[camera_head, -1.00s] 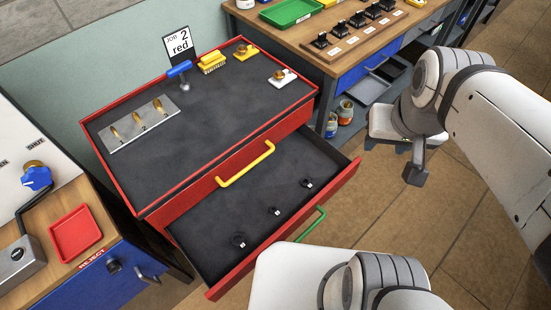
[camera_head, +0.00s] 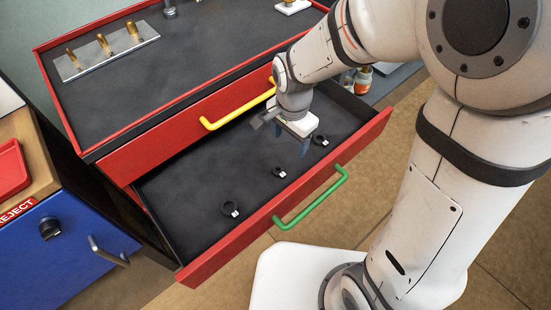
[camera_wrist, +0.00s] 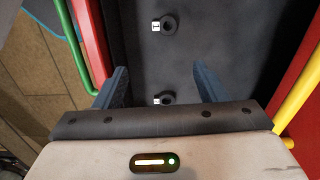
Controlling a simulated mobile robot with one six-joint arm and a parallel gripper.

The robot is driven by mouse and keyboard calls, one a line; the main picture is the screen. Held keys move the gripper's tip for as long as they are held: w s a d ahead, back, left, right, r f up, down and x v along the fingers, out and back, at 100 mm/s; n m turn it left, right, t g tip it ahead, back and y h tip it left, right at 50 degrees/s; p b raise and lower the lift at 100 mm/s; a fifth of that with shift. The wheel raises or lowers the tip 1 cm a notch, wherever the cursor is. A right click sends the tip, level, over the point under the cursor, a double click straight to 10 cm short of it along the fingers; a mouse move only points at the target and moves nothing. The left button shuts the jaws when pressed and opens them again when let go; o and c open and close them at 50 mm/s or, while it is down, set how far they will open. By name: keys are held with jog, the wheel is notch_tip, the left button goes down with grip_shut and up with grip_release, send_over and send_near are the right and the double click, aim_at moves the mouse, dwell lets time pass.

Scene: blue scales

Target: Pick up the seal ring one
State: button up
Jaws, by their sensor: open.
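Three small black seal rings with white tags lie flat in the open drawer (camera_head: 200,236): a larger left ring (camera_head: 230,208), a small middle ring (camera_head: 279,172) and a right ring (camera_head: 320,140). My gripper (camera_head: 304,143) is open and empty above the drawer, pointing down near the middle and right rings. In the wrist view, one ring (camera_wrist: 168,97) shows between the fingers (camera_wrist: 160,70), its tag partly hidden by my gripper. Another ring (camera_wrist: 171,24) lies farther ahead; its tag mark resembles a 1. I cannot match these surely to the head view.
The red drawer front carries a green handle (camera_head: 312,198). The closed drawer above has a yellow handle (camera_head: 238,108). The cabinet top holds a metal plate with brass pins (camera_head: 105,52). A blue cabinet (camera_head: 75,250) stands at left. The drawer floor between the rings is clear.

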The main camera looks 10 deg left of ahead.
jog(key=b, duration=0.2)
send_over(279, 167)
notch_tip(279, 167, down, 6)
jog(key=r, duration=0.1)
jog(key=shift+m, duration=0.4)
jog(key=f, duration=0.2)
jog(key=f+b, duration=0.1)
jog(key=f, duration=0.2)
jog(key=s+f+b, duration=0.1)
jog(key=f, duration=0.1)
jog(key=shift+d+f, duration=0.1)
jog(key=shift+f, duration=0.3)
jog(key=shift+c, duration=0.5)
jog(key=c, duration=0.9)
jog(key=shift+r, duration=0.1)
jog(key=shift+c, duration=0.2)
